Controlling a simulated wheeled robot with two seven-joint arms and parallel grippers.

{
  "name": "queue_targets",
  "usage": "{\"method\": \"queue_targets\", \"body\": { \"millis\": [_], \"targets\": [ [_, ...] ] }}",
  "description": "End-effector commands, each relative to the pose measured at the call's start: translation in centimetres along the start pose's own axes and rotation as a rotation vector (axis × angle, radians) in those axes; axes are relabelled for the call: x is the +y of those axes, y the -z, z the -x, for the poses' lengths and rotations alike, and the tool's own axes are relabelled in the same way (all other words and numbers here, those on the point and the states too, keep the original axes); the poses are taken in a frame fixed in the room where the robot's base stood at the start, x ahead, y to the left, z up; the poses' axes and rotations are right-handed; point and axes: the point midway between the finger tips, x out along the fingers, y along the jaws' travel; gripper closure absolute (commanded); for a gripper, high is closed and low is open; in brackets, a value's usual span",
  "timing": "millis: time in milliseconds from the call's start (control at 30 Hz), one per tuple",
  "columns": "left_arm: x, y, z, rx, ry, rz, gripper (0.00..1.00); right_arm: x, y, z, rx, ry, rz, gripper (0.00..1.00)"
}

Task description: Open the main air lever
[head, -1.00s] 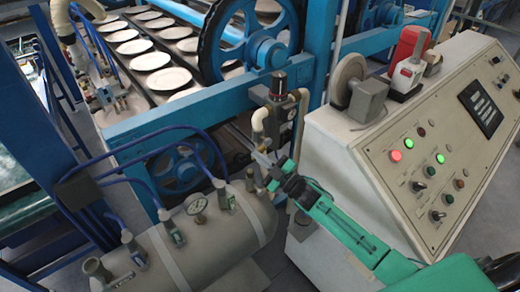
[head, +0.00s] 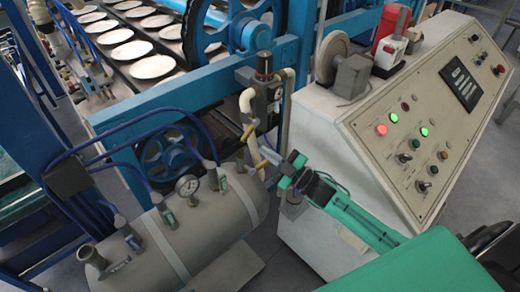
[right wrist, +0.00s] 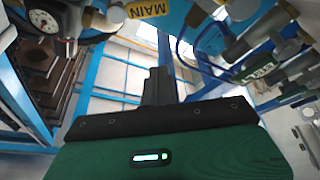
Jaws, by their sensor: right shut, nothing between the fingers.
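A yellow tag reading MAIN (right wrist: 147,12) shows at the top of the right wrist view, ahead of my fingers. In the head view, the vertical air pipe and valve assembly (head: 262,95) stands between the grey tank and the control cabinet. My right gripper (head: 290,162) is just right of these parts, shut and empty. Its dark fingers (right wrist: 160,88) are together in the right wrist view. Contact with the lever cannot be made out. My left gripper is out of view.
The control cabinet (head: 310,150) stands close on the right. A blue machine frame (head: 190,93) with plates is behind. A green-labelled fitting (right wrist: 258,70) is at right in the wrist view.

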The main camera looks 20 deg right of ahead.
Motion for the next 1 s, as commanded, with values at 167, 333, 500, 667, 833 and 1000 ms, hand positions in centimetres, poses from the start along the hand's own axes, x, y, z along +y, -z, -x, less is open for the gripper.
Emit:
{"method": "queue_targets", "body": {
  "millis": [167, 333, 500, 667, 833, 1000],
  "targets": [
    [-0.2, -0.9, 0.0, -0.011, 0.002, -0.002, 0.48, 0.0, 0.0, 0.2, 0.000, 0.000, 0.000, 1.00],
    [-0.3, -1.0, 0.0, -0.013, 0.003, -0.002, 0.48, 0.0, 0.0, 0.2, 0.000, 0.000, 0.000, 1.00],
    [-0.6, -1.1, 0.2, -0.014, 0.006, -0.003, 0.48, 0.1, 0.3, -0.1, -0.016, 0.003, -0.001, 1.00],
    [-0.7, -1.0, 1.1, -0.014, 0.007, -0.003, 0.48, -0.1, 1.4, -1.1, -0.093, 0.015, -0.011, 1.00],
    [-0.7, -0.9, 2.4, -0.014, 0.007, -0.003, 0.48, -0.1, 3.0, -2.3, -0.231, 0.026, -0.023, 1.00],
    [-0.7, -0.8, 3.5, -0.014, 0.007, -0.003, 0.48, 0.1, 4.8, -2.8, -0.373, 0.024, -0.033, 1.00]
  ]
}}
